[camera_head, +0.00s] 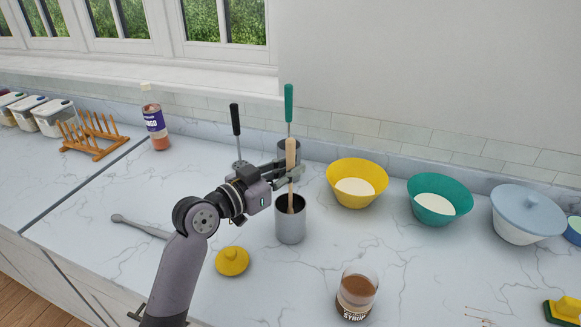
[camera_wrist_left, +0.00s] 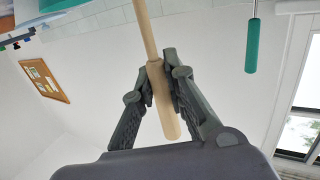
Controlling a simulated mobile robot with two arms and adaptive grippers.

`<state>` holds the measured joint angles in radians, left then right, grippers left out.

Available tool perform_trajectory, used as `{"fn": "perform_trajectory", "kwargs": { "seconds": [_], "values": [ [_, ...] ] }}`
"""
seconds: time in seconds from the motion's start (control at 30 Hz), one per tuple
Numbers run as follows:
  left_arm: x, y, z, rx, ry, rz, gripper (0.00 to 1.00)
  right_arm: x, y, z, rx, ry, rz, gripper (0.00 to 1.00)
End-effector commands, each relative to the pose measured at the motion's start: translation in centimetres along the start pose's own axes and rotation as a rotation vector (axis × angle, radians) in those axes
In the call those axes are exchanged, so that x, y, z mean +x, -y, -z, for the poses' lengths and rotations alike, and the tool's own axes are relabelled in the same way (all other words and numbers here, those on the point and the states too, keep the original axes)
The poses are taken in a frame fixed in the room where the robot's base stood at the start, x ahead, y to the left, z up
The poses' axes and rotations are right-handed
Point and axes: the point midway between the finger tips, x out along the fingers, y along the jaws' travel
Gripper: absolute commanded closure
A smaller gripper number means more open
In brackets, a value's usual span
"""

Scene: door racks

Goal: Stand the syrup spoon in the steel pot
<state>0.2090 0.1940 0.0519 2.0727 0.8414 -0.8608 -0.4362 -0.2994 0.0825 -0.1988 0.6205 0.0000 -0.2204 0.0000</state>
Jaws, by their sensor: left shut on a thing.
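The syrup spoon shows as a pale wooden handle (camera_head: 291,153), nearly upright, with its lower part inside the front steel pot (camera_head: 290,226). Whether its tip touches the bottom is hidden by the pot wall. My left gripper (camera_head: 289,175) is shut on the wooden handle just above the pot's rim. The left wrist view also shows the handle (camera_wrist_left: 147,38) between the two fingers (camera_wrist_left: 162,85). My right gripper is not in view. A glass jar of brown syrup (camera_head: 356,292) stands on the counter at the front.
A second steel pot (camera_head: 288,147) stands behind my gripper, with a green-handled utensil (camera_head: 289,103) above it. A black-handled utensil (camera_head: 235,120) is left of it. A yellow bowl (camera_head: 357,184) and a green bowl (camera_head: 439,201) stand right. A yellow lid (camera_head: 232,261) lies in front.

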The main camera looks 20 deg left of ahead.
Motion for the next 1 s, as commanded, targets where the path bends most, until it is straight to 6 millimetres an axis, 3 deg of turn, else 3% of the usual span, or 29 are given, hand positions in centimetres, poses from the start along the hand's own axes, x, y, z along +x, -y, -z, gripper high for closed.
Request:
{"fn": "perform_trajectory", "kwargs": {
  "seconds": [0.37, 0.4, 0.73, 1.0],
  "values": [
    [0.03, -0.01, -0.53, 0.000, 0.000, 0.000, 1.00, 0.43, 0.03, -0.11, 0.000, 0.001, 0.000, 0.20],
    [0.03, -0.01, -0.53, 0.000, 0.000, 0.000, 0.87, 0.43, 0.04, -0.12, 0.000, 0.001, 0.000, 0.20],
    [0.03, 0.01, -0.53, 0.000, 0.000, 0.000, 0.65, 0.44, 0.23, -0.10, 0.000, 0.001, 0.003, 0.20],
    [0.03, 0.00, -0.55, 0.000, 0.000, 0.000, 0.64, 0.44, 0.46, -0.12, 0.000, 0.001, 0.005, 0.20]
  ]
}}
